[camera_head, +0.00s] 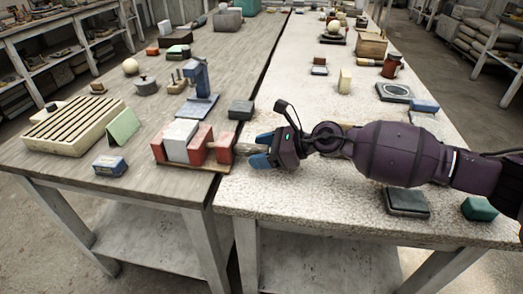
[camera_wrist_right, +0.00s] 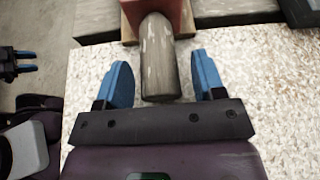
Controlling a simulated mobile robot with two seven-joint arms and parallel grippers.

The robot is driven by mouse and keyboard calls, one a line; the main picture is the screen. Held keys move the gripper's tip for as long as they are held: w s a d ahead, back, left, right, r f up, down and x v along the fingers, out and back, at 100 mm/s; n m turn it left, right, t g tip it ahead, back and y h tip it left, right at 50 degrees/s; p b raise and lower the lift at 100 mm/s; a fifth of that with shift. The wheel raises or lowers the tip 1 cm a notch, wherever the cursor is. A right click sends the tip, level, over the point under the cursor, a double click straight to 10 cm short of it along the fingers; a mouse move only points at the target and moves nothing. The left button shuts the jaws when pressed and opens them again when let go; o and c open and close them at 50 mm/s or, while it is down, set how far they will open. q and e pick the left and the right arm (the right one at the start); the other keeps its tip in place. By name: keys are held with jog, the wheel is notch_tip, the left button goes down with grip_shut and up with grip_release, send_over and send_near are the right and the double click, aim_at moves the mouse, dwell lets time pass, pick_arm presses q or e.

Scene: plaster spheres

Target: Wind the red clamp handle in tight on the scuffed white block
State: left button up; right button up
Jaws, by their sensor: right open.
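The red clamp (camera_head: 207,146) stands on a thin wooden base near the front right of the left table. The white block (camera_head: 180,138) sits between its red parts; scuffs are too small to tell in the head view. My right gripper (camera_head: 259,151) is at the clamp's right side. In the right wrist view my right gripper (camera_wrist_right: 163,68) is open, its blue fingers on either side of a worn grey-brown cylinder (camera_wrist_right: 158,60) that sticks out of a red part (camera_wrist_right: 160,10). Gaps show on both sides. My left gripper (camera_wrist_right: 27,61) shows at the left edge, fingers apart.
A blue stand (camera_head: 196,90) is behind the clamp, and a dark box (camera_head: 241,110) is behind its right end. A slatted tray (camera_head: 75,125), a green card (camera_head: 123,128) and a blue box (camera_head: 110,166) are to its left. A dark slab (camera_head: 407,203) lies below my right arm.

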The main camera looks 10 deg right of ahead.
jog(key=c, duration=0.9)
jog(key=m+g, duration=0.2)
jog(key=shift+m+y, duration=0.4)
jog(key=shift+m+g, duration=0.5)
jog(key=shift+m, duration=0.4)
jog(key=shift+y, duration=0.3)
